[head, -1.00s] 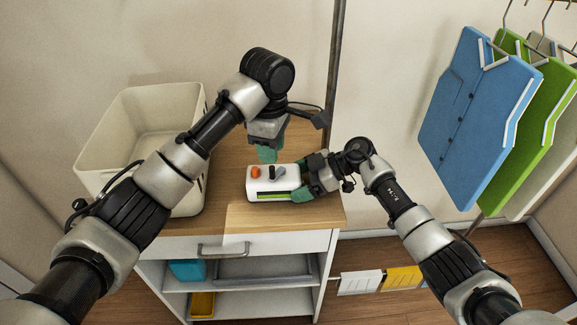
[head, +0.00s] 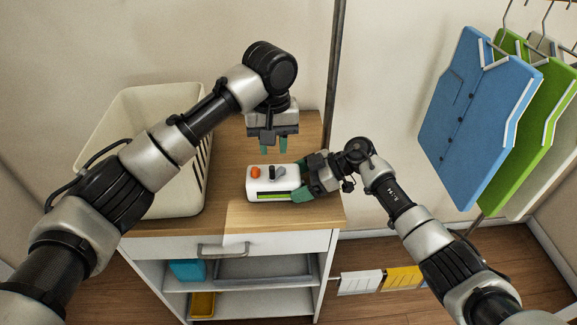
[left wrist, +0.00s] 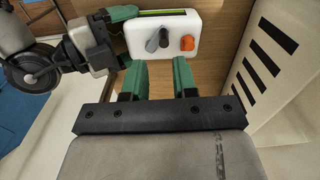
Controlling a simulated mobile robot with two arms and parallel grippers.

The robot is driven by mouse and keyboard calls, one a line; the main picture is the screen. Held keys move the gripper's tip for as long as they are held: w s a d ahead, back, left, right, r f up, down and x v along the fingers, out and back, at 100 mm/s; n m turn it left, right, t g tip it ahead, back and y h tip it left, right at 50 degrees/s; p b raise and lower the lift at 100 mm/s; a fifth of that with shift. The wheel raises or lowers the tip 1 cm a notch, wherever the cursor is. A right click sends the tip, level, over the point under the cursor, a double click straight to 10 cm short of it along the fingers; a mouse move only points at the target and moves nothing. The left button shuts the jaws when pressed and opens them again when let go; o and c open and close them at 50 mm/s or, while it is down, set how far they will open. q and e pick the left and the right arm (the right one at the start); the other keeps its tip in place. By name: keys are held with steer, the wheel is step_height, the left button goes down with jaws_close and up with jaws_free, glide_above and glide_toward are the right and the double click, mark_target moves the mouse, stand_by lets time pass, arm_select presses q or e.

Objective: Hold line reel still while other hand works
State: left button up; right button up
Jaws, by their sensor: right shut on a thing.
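A white box-shaped device (head: 262,184), apparently the line reel, lies on the wooden cabinet top. It has an orange knob (head: 255,172), a dark knob with a grey lever beside it, and a green strip along its front. My right gripper (head: 301,185) is shut on the device's right end. My left gripper (head: 274,150) is open and empty, pointing down just behind the device. In the left wrist view its two green fingers (left wrist: 159,76) are apart, short of the device (left wrist: 188,24) and its orange knob (left wrist: 187,43).
A cream slotted basket (head: 190,190) stands left on the cabinet top (head: 275,217), behind my left arm. A dark pole (head: 335,70) rises at the back right. Blue and green shirts (head: 480,120) hang at the right. The cabinet's open shelves hold a blue bin (head: 187,270).

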mark_target(272, 165)
arm_select(q)
steer(key=m, duration=0.6)
steer(key=shift+a+r+m, duration=0.1)
steer(key=shift+m, duration=0.2)
steer(key=m, duration=0.4)
steer(key=shift+a+m, duration=0.15)
steer(key=shift+m, duration=0.25)
steer(key=shift+f, duration=3)
steer(key=c, duration=0.5)
steer(key=shift+o, duration=0.2)
steer(key=n, duration=0.2)
steer(key=d+n, duration=0.1)
steer(key=shift+s+d+n, duration=0.1)
steer(key=shift+s+n, duration=0.15)
steer(key=shift+n, duration=0.05)
